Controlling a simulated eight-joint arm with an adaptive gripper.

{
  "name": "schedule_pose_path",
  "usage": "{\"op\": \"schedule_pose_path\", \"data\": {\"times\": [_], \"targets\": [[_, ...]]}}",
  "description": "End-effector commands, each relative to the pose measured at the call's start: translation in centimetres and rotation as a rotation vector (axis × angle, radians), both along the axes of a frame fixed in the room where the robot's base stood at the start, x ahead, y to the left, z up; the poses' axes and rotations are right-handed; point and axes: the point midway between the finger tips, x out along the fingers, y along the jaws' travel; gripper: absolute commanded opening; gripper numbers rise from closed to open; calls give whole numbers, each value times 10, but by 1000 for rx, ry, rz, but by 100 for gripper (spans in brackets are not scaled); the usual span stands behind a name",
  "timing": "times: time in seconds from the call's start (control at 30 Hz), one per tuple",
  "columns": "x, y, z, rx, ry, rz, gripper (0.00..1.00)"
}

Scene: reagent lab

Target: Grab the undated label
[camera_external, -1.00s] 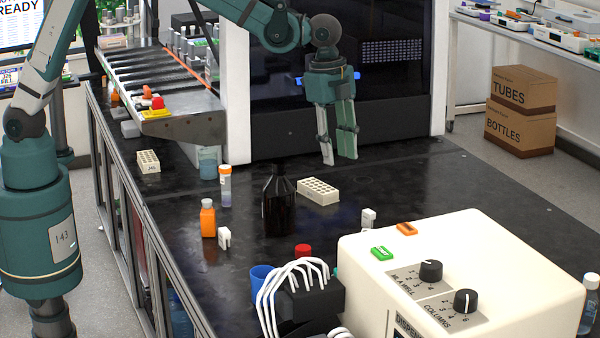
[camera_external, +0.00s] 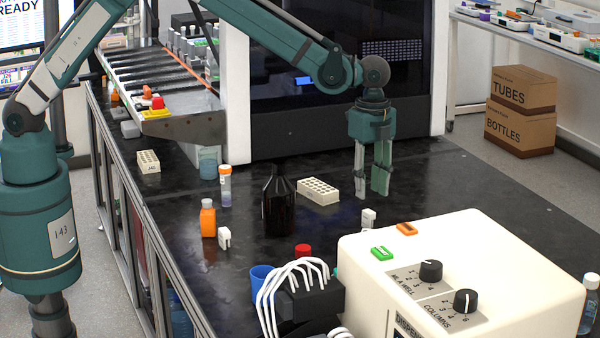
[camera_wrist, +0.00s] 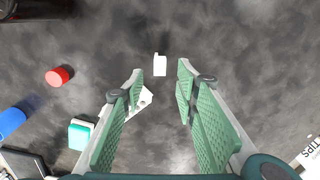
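Small white tag-like pieces stand on the black bench; no writing on them is readable, so I cannot tell which is the undated label. One white piece (camera_external: 368,217) is just below my gripper (camera_external: 372,196) in the external view, behind the cream machine. Another white piece (camera_external: 224,238) stands beside the orange bottle. In the wrist view, a white piece (camera_wrist: 160,65) lies ahead, between the finger lines. A second white piece (camera_wrist: 145,98) is partly hidden by the left finger. My gripper (camera_wrist: 159,74) is open and empty, above the bench.
The cream machine (camera_external: 500,262) with knobs fills the front right. A dark bottle (camera_external: 278,205), a white rack (camera_external: 318,191), a red cap (camera_external: 303,250) and a blue cup (camera_external: 262,278) stand to the left. The bench right of my gripper is clear.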

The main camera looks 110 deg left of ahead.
Motion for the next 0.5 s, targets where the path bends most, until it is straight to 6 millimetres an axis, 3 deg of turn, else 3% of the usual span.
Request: {"op": "schedule_pose_path", "data": {"times": [0.27,0.5], "targets": [[0,0,-1,0,0,0,30],[0,0,-18,0,0,0,30]]}}
